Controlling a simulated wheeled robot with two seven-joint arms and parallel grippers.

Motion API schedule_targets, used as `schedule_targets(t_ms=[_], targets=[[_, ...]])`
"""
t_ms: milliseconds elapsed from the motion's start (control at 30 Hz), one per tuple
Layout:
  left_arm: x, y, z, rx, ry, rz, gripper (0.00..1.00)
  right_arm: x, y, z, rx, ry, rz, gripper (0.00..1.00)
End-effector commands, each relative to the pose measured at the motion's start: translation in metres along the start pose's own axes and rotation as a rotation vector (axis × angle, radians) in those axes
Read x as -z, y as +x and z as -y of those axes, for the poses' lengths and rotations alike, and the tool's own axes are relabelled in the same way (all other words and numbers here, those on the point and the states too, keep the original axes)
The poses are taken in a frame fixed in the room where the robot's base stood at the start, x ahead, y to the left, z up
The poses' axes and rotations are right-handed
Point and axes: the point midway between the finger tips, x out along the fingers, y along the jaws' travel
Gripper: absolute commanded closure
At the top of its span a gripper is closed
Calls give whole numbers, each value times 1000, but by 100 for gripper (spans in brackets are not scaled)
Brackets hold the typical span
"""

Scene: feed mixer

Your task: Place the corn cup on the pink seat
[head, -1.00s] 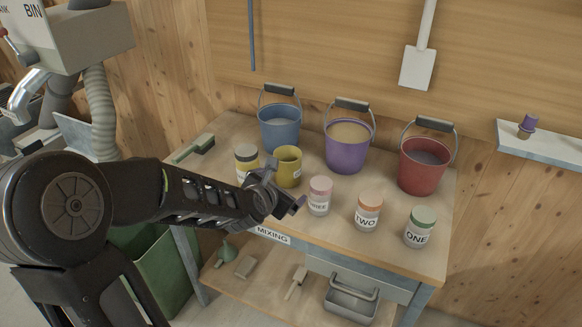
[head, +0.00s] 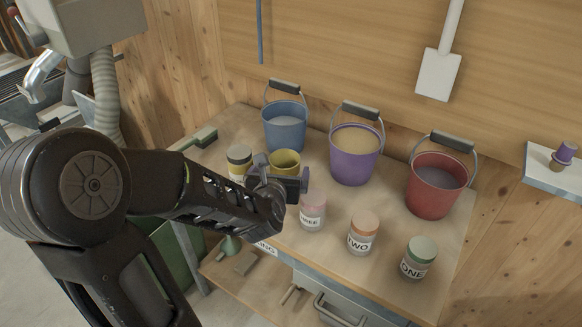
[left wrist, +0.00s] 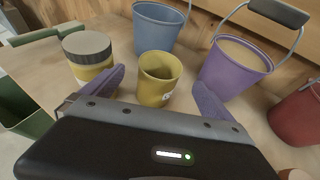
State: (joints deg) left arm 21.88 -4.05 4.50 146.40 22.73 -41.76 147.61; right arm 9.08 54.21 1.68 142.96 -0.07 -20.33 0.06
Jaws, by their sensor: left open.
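A yellow cup (head: 287,161), which I take to be the corn cup, stands upright on the bench; its label is too small to read. It also shows in the left wrist view (left wrist: 158,80). My left gripper (head: 280,172) is open and empty, its purple fingers spread to either side of the cup in the wrist view; I cannot tell whether they touch it. The gripper hides the cup's lower part in the head view. I cannot make out a pink seat; a pink-lidded jar (head: 313,207) marked THREE stands right of the gripper. My right gripper is not in view.
A yellow jar with a dark lid (head: 239,160) stands just left of the cup. Blue (head: 285,128), purple (head: 353,158) and red (head: 437,186) buckets stand behind. Jars marked TWO (head: 362,233) and ONE (head: 417,261) stand at right. A wall shelf (head: 545,177) holds a small purple-topped item.

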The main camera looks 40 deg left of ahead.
Motion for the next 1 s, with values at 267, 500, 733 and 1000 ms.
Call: schedule_targets(t_ms=[267,500,733,1000], targets=[[0,1,0,0,1,0,2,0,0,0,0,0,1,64],[1,20,0,1,2,-4,2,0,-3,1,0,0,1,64],[0,26,0,1,2,0,2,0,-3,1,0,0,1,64],[0,31,0,0,1,-2,2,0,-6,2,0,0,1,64]])
